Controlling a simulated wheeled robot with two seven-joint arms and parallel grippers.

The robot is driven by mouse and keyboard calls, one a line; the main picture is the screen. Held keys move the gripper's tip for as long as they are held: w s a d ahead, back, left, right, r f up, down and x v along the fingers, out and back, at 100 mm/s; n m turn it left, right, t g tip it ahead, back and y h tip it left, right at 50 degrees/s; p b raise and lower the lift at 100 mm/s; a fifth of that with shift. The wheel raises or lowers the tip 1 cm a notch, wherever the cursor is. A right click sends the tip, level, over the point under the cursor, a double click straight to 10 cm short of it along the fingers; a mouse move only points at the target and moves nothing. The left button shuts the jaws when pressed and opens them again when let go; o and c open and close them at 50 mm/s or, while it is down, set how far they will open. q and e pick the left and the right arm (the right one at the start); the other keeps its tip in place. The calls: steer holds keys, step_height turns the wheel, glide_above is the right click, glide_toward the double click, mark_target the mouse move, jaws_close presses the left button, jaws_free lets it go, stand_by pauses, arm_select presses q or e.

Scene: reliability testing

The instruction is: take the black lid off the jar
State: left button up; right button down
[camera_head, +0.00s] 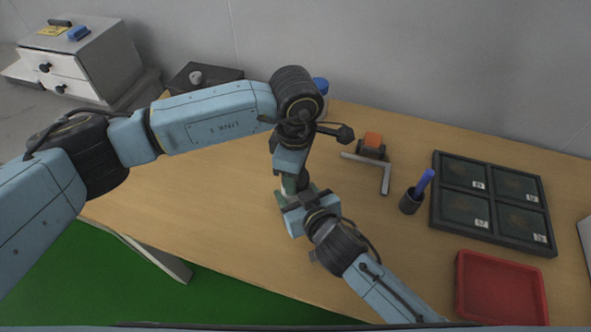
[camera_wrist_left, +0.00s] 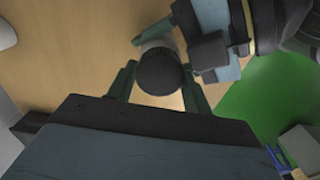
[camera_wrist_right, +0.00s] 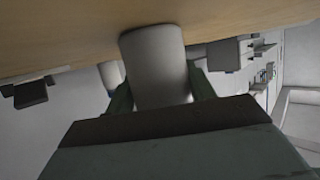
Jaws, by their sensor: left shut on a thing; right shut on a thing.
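The jar (camera_wrist_right: 157,60) is a pale grey-white cylinder standing on the table in the right wrist view. My right gripper (camera_wrist_right: 158,82) is shut around its body from the side. The black lid (camera_wrist_left: 159,76) is round and seen from above in the left wrist view. My left gripper (camera_wrist_left: 160,86) is shut on it, one green finger on each side. In the head view, the arms meet over the jar and hide most of it and the lid. I cannot tell whether the lid touches the jar.
A blue-capped bottle (camera_head: 321,85) stands behind my left wrist.

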arm_select(q)
steer(key=o, duration=1.1)
step_height(320, 180, up, 4)
steer(key=shift+r, duration=0.2)
steer(key=shift+c, duration=0.5)
step_height(320, 180, up, 2)
steer(key=m, duration=0.5)
steer(key=shift+r, duration=0.1)
steer(key=m, duration=0.2)
steer(key=r+m, duration=0.1)
steer(key=m, duration=0.1)
steer(key=shift+r, duration=0.1)
steer(key=shift+f, duration=3.9)
steer(key=shift+c, duration=0.5)
